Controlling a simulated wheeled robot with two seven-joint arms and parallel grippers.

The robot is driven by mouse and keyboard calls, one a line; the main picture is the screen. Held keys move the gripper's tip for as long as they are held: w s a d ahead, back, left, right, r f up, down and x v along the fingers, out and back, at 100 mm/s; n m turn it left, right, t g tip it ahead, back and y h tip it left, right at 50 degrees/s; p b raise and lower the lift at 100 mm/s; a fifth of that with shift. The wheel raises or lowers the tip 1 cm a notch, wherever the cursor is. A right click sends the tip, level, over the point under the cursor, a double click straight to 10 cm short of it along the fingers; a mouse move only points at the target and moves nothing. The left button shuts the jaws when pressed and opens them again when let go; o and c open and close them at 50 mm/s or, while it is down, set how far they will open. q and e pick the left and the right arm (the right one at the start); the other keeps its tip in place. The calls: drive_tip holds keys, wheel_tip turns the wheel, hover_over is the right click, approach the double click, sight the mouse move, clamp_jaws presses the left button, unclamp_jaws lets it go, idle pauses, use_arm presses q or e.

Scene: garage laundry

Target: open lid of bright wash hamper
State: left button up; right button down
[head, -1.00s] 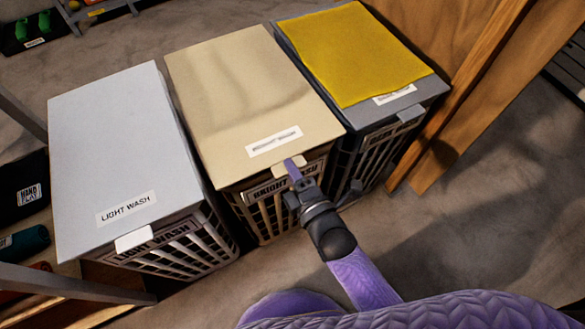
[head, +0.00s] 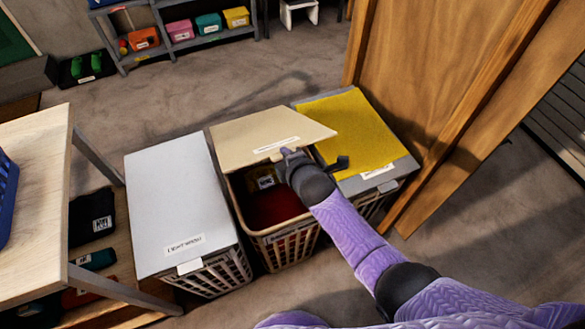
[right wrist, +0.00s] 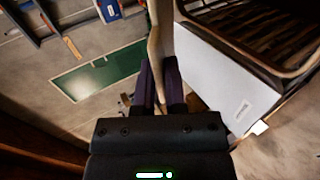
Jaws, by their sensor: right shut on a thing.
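The bright wash hamper (head: 290,230) is a beige slatted basket in the middle of the row in the head view. Its beige lid (head: 250,134) is tilted up at the front, with a white label near its front edge. Dark red and black laundry (head: 268,205) shows inside. My right gripper (head: 287,155) is at the lid's front edge. In the right wrist view the gripper (right wrist: 161,85) is shut on the lid (right wrist: 158,45), which runs edge-on between its fingers. My left gripper is not in view.
The light wash hamper (head: 178,200), with its white lid down, stands on the left. A grey hamper with a yellow cloth (head: 350,128) on top stands on the right, by a wooden panel (head: 430,90). A table (head: 40,185) is at far left. Open floor lies behind.

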drive_tip(key=shift+w+a+r+p, duration=0.15)
drive_tip(key=shift+w+r, duration=0.2)
drive_tip(key=shift+r, duration=0.2)
drive_tip(key=shift+w+a+r+p, duration=0.15)
drive_tip(key=shift+w+r, duration=0.2)
drive_tip(key=shift+r, duration=0.2)
drive_tip(key=c, duration=0.7)
unclamp_jaws()
drive_tip(key=shift+d, duration=0.1)
drive_tip(key=shift+s+r, duration=0.1)
drive_tip(key=shift+s, duration=0.05)
drive_tip(key=p+v, duration=0.5)
drive_tip(key=v, duration=0.4)
drive_tip(key=shift+s+d+p, duration=0.1)
drive_tip(key=shift+s+p, duration=0.15)
drive_tip(key=shift+p, duration=0.1)
